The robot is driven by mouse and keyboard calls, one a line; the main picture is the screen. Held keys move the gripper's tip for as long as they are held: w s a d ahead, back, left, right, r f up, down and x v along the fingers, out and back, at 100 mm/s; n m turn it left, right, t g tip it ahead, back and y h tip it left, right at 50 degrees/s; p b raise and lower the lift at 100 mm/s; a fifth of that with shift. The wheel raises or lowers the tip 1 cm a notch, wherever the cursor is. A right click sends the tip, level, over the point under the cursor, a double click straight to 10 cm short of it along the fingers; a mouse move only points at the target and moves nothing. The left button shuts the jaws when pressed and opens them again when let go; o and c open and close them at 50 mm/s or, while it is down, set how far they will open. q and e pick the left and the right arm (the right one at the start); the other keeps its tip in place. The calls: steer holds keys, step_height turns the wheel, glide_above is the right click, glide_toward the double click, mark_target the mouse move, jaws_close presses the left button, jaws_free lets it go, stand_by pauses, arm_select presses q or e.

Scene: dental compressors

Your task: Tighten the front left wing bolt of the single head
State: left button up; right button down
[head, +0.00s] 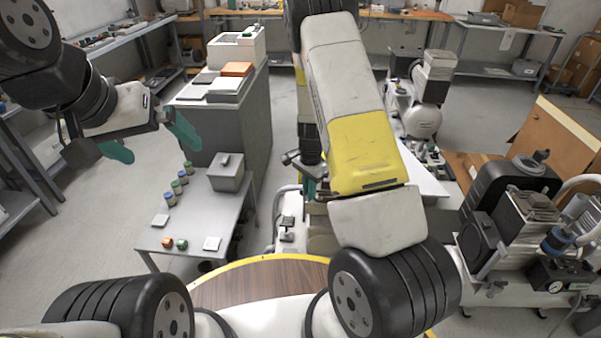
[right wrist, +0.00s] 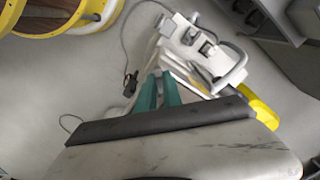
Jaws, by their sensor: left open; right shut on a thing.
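My left gripper (head: 150,142) is open and empty, with its teal fingers spread above the floor at the left of the head view. My right gripper (head: 311,187) reaches down in the middle of the head view, mostly hidden by my yellow and white forearm. In the right wrist view its teal fingers (right wrist: 161,78) are close together at the edge of a white machine (right wrist: 205,52) with a bar handle and small dark fittings. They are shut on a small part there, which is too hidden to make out. I cannot tell the front left wing bolt apart.
A grey side table (head: 190,226) with jars, small cubes and a grey box (head: 226,172) stands at the left. A grey cabinet (head: 258,120) is behind it. A larger compressor (head: 520,235) is at the right, and another (head: 422,118) stands further back.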

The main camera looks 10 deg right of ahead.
steer(key=shift+m, duration=0.3)
steer(key=c, duration=1.5)
jaws_free()
steer(key=shift+r, duration=0.1)
step_height(320, 180, up, 8)
steer(key=shift+f, duration=0.2)
